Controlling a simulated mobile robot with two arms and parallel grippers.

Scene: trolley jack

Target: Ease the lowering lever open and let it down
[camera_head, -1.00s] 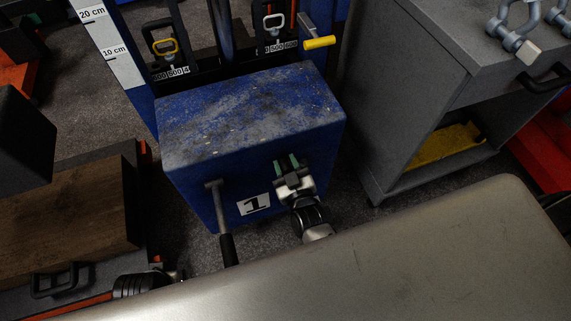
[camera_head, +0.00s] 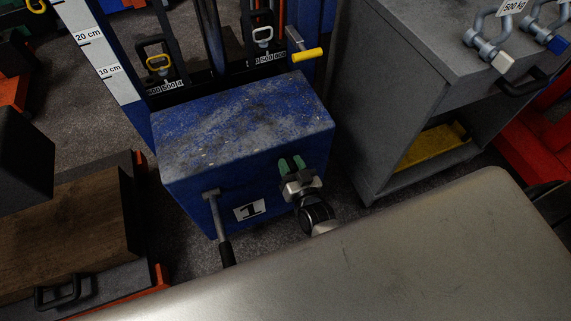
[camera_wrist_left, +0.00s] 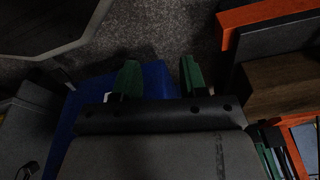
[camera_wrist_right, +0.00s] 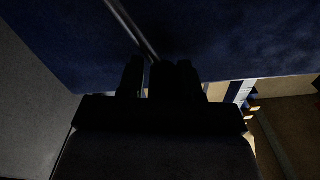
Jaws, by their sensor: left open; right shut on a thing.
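The blue jack body (camera_head: 245,125), scuffed on top and marked "1", stands in the middle of the head view. A metal lever with a yellow grip (camera_head: 307,54) sticks out behind its right rear corner, apart from my grippers. A metal handle with a black grip (camera_head: 217,215) slants down at its front left. My right gripper (camera_head: 292,164) is at the front right of the body. The right wrist view shows its dark fingers (camera_wrist_right: 158,78) shut on a thin metal rod (camera_wrist_right: 133,25); which lever this belongs to is unclear. My left gripper (camera_wrist_left: 160,77) is open and empty.
A grey cabinet (camera_head: 385,115) with shackles (camera_head: 490,45) on top stands close on the right. A wooden block (camera_head: 65,225) lies at left. A post with a cm scale (camera_head: 98,55) rises behind the body. A smooth grey surface (camera_head: 400,260) fills the foreground.

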